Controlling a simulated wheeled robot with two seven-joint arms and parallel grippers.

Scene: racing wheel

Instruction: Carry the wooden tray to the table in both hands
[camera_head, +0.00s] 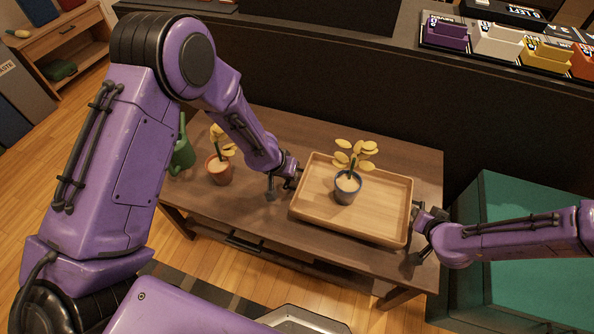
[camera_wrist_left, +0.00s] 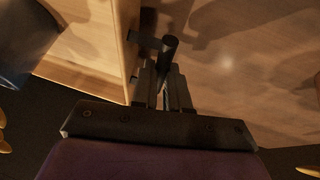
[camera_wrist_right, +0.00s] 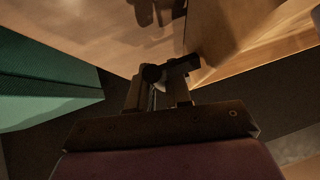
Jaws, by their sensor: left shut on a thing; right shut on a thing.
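The wooden tray (camera_head: 385,222) is a shallow, light-wood box over the right part of the brown wooden table (camera_head: 262,122). It looks level and on or just above the tabletop; I cannot tell which. A dark blue pot with a yellow-leaved plant (camera_head: 347,187) stands upright in it. My left gripper (camera_head: 290,180) is shut on the tray's left-end handle, with the tray wall beside it in the left wrist view (camera_wrist_left: 105,45). My right gripper (camera_head: 416,222) is shut on the right-end handle, a dark bar in the right wrist view (camera_wrist_right: 180,67). The fingertips are partly hidden.
An orange pot with a yellow plant (camera_head: 219,169) and a green watering can (camera_head: 183,150) stand at the table's left end. A teal box (camera_head: 515,205) is right of the table. A dark partition (camera_head: 330,75) rises behind it.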

